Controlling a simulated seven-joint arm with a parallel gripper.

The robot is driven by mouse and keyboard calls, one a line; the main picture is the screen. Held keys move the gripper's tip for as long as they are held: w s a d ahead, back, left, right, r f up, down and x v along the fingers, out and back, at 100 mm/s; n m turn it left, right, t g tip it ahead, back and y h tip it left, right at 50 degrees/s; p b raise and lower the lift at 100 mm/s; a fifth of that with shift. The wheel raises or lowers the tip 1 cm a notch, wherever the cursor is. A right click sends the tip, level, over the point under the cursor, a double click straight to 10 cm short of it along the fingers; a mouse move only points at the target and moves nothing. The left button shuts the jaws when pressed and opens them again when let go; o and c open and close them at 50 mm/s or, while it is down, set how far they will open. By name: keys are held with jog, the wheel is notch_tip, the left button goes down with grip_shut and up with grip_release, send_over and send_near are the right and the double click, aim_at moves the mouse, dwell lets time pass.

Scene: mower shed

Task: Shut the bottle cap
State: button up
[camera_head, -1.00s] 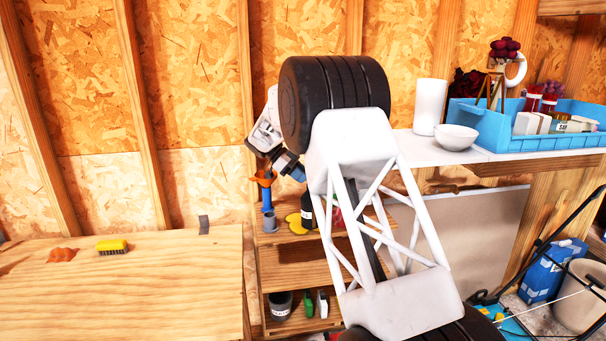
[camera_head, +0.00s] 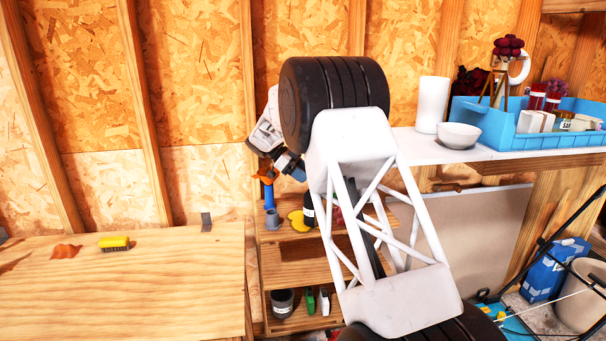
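A dark bottle with a pale label (camera_head: 309,212) stands upright on the top board of the small wooden shelf unit. My arm's link covers part of it, and I cannot make out its cap.
The shelf unit (camera_head: 285,325) also holds a blue-and-orange upright item (camera_head: 269,194), a grey cup (camera_head: 272,219) and a yellow item (camera_head: 296,220). A workbench (camera_head: 150,290) with a yellow brush (camera_head: 114,243) is left. A white bowl (camera_head: 458,135) and blue tray (camera_head: 560,141) are right.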

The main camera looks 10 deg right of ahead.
jog(key=v, duration=0.7)
jog(key=shift+a+r, duration=0.2)
jog(key=shift+a, duration=0.1)
jog(key=shift+w, duration=0.1)
jog(key=shift+d, duration=0.1)
jog(key=shift+s+d+r+t+y, duration=0.3)
jog(key=shift+d+r+t+y, duration=0.25)
jog(key=shift+y, duration=0.4)
jog(key=shift+s+d+r+t+y, duration=0.35)
jog(key=shift+d+r+y, duration=0.35)
jog(key=shift+y, duration=0.3)
jog(key=shift+s+d+r+t+y, duration=0.25)
jog(key=shift+d+r+t+y, duration=0.35)
jog(key=shift+y, duration=0.35)
jog(key=shift+d+f, duration=0.1)
